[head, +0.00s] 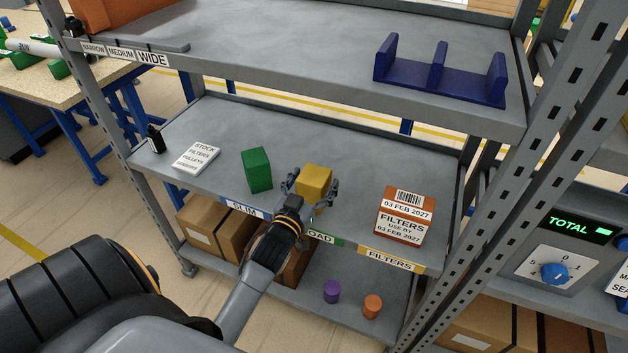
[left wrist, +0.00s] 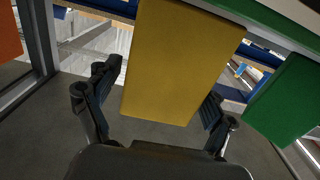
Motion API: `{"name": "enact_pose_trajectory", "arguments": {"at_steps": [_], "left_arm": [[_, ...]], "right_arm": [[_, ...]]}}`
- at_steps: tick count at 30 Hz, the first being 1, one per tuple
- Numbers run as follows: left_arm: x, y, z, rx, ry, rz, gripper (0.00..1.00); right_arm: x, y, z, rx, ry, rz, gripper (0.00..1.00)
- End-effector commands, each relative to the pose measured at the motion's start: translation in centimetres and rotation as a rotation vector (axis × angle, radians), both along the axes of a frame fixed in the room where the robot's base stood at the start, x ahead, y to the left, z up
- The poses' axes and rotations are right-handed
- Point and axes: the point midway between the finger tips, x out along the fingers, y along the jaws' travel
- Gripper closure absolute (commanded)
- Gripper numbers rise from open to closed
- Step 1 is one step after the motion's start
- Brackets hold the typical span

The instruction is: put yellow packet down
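The yellow packet (head: 314,180) is upright at the middle shelf's front part, between the green packet and the orange filters box. It fills the middle of the left wrist view (left wrist: 180,60). My left gripper (head: 312,188) has a finger on each side of the packet. In the left wrist view (left wrist: 165,95) a narrow gap shows between the left finger and the packet, so the gripper looks open around it. The right finger is very close to the packet; contact is unclear. The packet's lower edge is partly hidden in the head view. My right gripper is not in view.
A green packet (head: 257,170) stands left of the yellow one, and an orange filters box (head: 404,214) stands right. A white stock card (head: 196,157) lies further left. The upper shelf (head: 280,45) overhangs, with a blue divider rack (head: 440,75). The shelf behind the packets is clear.

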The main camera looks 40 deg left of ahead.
Motion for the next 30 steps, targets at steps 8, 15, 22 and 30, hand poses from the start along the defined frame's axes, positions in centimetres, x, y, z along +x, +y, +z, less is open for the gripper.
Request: {"name": "enact_pose_trajectory", "arguments": {"at_steps": [8, 15, 22, 30], "left_arm": [[0.0, 0.0, 0.2, 0.0, -0.001, 0.0, 0.16], [-2.8, -0.7, 0.2, -0.001, 0.002, 0.0, 0.16], [-7.7, -1.9, 0.2, -0.002, 0.004, 0.001, 0.16], [-11.2, -2.7, 0.4, 0.0, 0.0, 0.001, 0.16]], "right_arm": [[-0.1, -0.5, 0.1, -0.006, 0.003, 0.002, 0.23], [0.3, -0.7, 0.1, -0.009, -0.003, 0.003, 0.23], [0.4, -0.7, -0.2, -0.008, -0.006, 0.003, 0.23], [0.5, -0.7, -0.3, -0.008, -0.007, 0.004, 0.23]]}}
